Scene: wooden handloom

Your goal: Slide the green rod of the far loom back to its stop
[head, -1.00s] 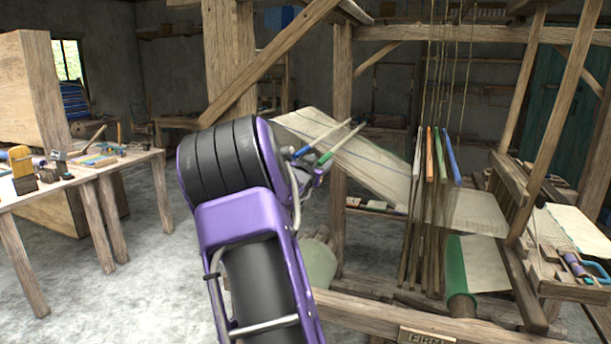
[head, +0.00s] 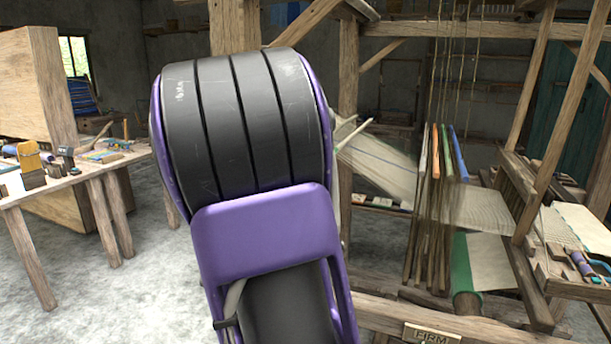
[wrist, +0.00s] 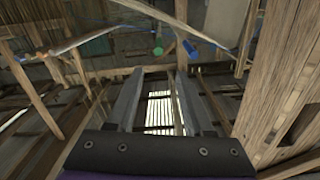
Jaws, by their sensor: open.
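In the wrist view a round green rod end (wrist: 157,51) shows beyond the gap of my gripper (wrist: 160,85), near the middle. My gripper is open, its two grey fingers spread with nothing between them. A blue rod end (wrist: 190,49) lies just to the right of the green one. In the head view my arm hides the gripper and the coloured rod ends. Only pale rods (head: 352,133) show past the arm, over the cloth (head: 378,165). The rod's stop cannot be made out.
Upright slats topped green, orange and blue (head: 458,153) hang in the loom at right. Wooden loom posts (head: 347,100) stand close to the right of my arm. A workbench with tools (head: 85,172) is at left, with clear floor (head: 150,290) before it.

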